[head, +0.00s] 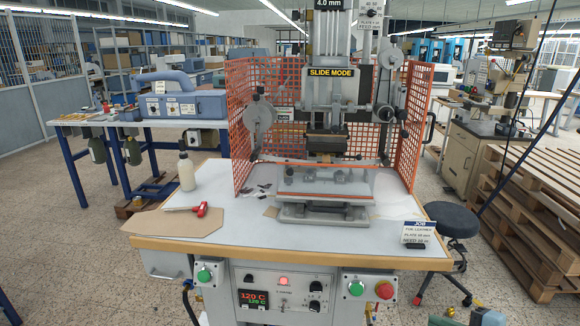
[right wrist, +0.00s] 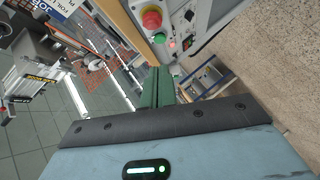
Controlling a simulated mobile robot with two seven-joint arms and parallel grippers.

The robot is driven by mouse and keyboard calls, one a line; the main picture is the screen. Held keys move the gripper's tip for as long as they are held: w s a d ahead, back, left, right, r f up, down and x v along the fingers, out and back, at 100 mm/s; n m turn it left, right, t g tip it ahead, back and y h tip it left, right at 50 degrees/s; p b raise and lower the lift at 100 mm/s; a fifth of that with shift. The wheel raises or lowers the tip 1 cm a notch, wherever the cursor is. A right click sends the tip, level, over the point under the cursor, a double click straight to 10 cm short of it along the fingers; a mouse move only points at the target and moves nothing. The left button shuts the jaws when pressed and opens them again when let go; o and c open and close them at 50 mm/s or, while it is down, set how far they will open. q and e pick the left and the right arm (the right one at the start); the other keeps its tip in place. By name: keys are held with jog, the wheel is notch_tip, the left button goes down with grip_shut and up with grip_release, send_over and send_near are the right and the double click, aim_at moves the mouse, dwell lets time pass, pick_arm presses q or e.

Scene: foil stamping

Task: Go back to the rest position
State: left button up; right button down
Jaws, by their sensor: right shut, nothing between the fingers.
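My right gripper (right wrist: 159,80) shows in the right wrist view as two green fingers pressed together, with nothing between them. It is apart from the table and its controls. In the head view only small parts at the bottom right edge may belong to my right arm. My left gripper is not in view. The foil stamping press (head: 325,120) stands on the table (head: 245,222), with an orange mesh guard (head: 238,130) around it.
The table front carries a red button (head: 385,290), green buttons and a temperature display (head: 253,298). A white bottle (head: 186,172), a red-handled tool (head: 201,210) and a job sign (head: 418,232) stand or lie on top. A black stool (head: 452,219) and wooden pallets (head: 545,215) are at right.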

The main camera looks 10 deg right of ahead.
jog(key=s+a+f+m+g+h, duration=0.1)
jog(key=s+a+f+m+h, duration=0.1)
jog(key=s+a+f+m, duration=0.3)
jog(key=s+a+f+m+h, duration=0.1)
jog(key=s+a+f+m, duration=0.4)
jog(key=f, duration=0.6)
jog(key=s+a+f+m+g+h, duration=0.1)
jog(key=s+a+f+m+h, duration=0.1)
jog(key=s+a+f+m, duration=0.3)
jog(key=s+f+m, duration=0.2)
jog(key=s+f, duration=0.1)
jog(key=shift+s+f+g+h, duration=0.15)
jog(key=shift+f+g+h, duration=0.15)
jog(key=shift+f, duration=0.05)
